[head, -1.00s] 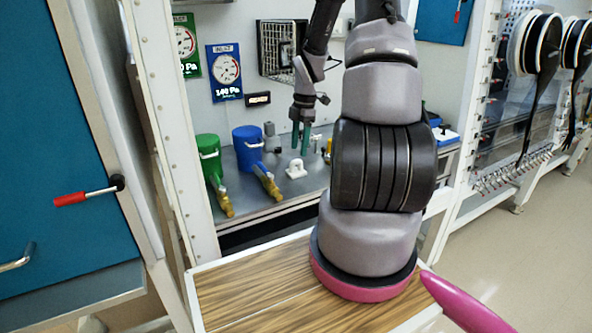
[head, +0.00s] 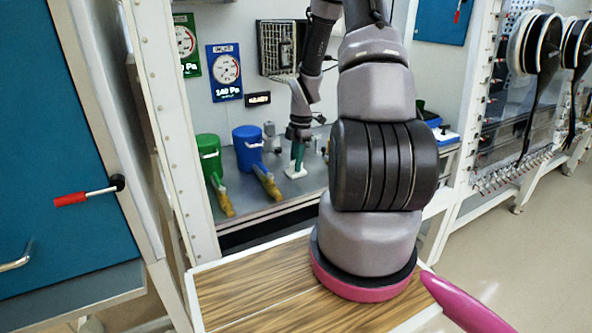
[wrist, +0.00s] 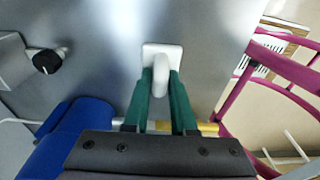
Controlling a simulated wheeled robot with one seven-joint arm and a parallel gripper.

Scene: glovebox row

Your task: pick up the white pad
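The white pad (wrist: 148,49) has a flat square base with a rounded white handle standing up from it. In the head view the pad (head: 291,174) sits on the grey bench inside the glovebox. My gripper (wrist: 161,74) is down over it, its two green fingers on either side of the handle. In the head view my gripper (head: 297,165) reaches close to the base and hides part of the pad. The fingers look very close to the handle, but I cannot tell whether they press on it.
A blue canister (head: 248,146) and a green canister (head: 208,158), each with a yellow-brown fitting in front, stand left of the pad. Small fittings stand behind and right of it. Gauge panels (head: 224,72) hang on the back wall.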

